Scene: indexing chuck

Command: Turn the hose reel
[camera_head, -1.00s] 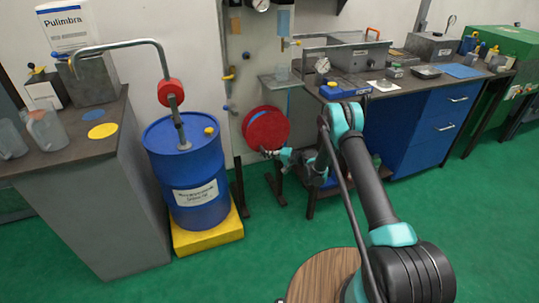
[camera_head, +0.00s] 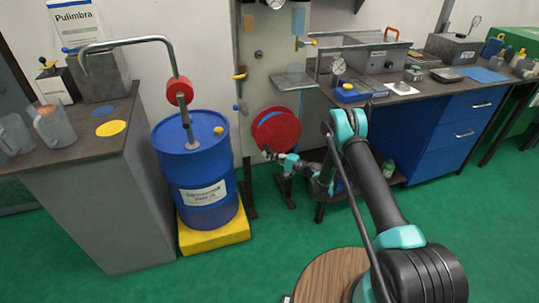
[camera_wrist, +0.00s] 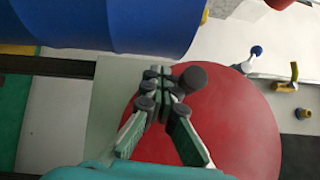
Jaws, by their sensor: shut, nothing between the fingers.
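The hose reel (camera_head: 278,130) is a red disc on a dark stand, between the blue drum and the workbench. In the wrist view its red face (camera_wrist: 232,115) fills the middle and right. A dark grey round knob (camera_wrist: 192,78) stands out in front of the reel's face near its rim. My gripper (camera_head: 267,153) is at the lower left of the reel in the head view. In the wrist view my gripper (camera_wrist: 157,76) has its fingertips together, just left of the knob and holding nothing. I cannot tell whether a finger touches the knob.
The blue drum (camera_head: 195,175) with a pump stands on a yellow base (camera_head: 213,235) left of the reel. The workbench (camera_head: 440,130) is to the right, a grey cabinet (camera_head: 95,210) at far left. Green floor is open in front.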

